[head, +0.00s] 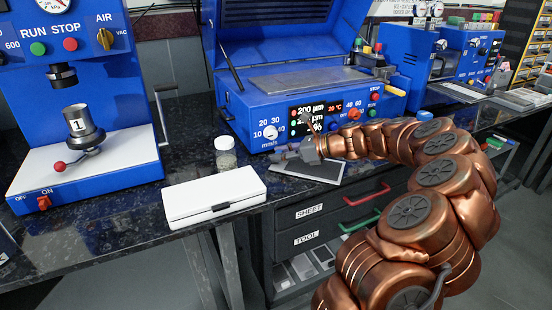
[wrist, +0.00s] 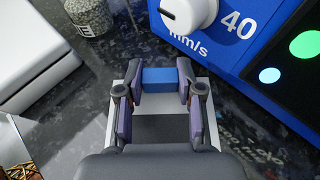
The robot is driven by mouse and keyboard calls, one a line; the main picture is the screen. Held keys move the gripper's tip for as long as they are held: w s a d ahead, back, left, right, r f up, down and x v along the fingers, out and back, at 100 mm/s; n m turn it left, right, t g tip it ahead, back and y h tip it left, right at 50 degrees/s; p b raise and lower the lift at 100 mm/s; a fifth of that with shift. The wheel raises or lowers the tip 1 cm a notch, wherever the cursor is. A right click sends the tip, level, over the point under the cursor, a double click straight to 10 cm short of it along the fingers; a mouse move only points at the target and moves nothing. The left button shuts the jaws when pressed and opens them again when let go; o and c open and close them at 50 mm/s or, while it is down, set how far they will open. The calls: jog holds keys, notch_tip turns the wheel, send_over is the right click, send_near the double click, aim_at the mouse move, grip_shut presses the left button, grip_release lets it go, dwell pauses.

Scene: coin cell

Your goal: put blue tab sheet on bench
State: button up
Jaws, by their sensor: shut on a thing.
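My gripper (head: 292,153) is low over the front of the dark speckled bench (head: 150,225), before the blue coating machine. In the wrist view my gripper (wrist: 159,82) has its two fingers on either side of the blue tab (wrist: 159,76). The blue tab sheet (wrist: 161,128), dark with a pale border, stretches back under the fingers and palm. In the head view the dark sheet (head: 318,172) lies flat at or just above the bench near its front edge; I cannot tell if it touches. The gripper hides part of it.
A white case (head: 214,197) and a small glass jar (head: 225,155) stand to the left of my gripper. The blue machine (head: 300,110) with knobs is close behind. Drawers (head: 330,215) are below the bench edge. Bare bench shows between case and left press.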

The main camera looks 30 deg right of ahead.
jog(key=shift+w+a, duration=0.2)
jog(key=shift+a, duration=0.3)
jog(key=shift+f, duration=0.1)
jog(key=o, duration=1.1)
jog(key=shift+s+d+r, duration=0.25)
jog(key=shift+s+d, duration=0.05)
notch_tip(320, 180, up, 4)
jog(key=p, duration=0.2)
send_over(315, 168)
jog(key=w, duration=0.1)
jog(key=shift+w+a+f, duration=0.1)
jog(key=shift+a, duration=0.25)
jog(key=shift+s+d+r, duration=0.2)
jog(key=shift+s+d, duration=0.15)
jog(key=shift+s, duration=0.15)
